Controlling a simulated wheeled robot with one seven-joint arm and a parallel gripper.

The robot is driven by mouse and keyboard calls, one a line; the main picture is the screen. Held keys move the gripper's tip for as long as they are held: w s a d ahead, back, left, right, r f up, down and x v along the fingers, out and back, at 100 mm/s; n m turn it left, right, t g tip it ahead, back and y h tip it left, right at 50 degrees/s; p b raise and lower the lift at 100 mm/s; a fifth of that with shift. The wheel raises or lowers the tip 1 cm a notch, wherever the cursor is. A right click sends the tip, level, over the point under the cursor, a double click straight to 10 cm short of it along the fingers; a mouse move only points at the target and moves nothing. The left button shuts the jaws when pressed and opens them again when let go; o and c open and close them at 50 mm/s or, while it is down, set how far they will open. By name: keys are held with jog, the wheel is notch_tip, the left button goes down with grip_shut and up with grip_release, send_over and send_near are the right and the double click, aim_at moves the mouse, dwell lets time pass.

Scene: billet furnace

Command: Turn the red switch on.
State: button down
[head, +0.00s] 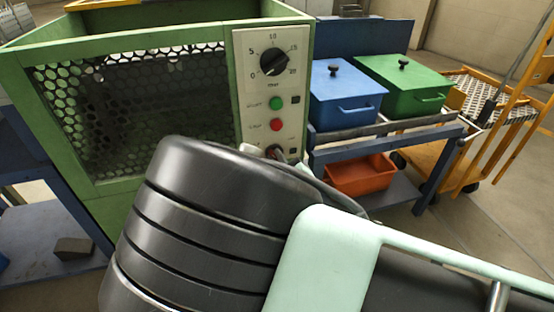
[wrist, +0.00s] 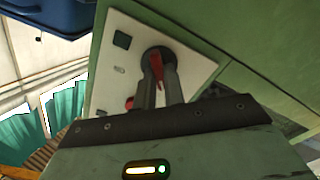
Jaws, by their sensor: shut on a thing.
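The red switch (wrist: 157,66) is a narrow red lever on a round dark base, low on the white control panel (wrist: 112,50). In the wrist view my gripper (wrist: 159,76) has its two fingers closed on either side of the lever. In the head view the switch is mostly hidden behind my arm, at the lower end of the panel (head: 244,85). Whether the lever stands at on or off cannot be read.
The panel also carries a black dial (head: 273,62), a green button (head: 276,104) and a red button (head: 276,125). It is on the green furnace (head: 110,190) with a mesh window. A blue box (head: 345,90) and a green box (head: 400,80) stand right on a rack.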

jog(key=shift+d+m+b, duration=0.2)
jog(key=shift+m+b, duration=0.7)
jog(key=shift+m, duration=3.3)
jog(key=shift+d+m+b, duration=0.15)
jog(key=shift+m+b, duration=0.7)
jog(key=shift+m, duration=3.35)
jog(key=c, duration=1.5)
grip_release()
jog(key=shift+p+v, duration=0.75)
jog(key=shift+v, duration=7.9)
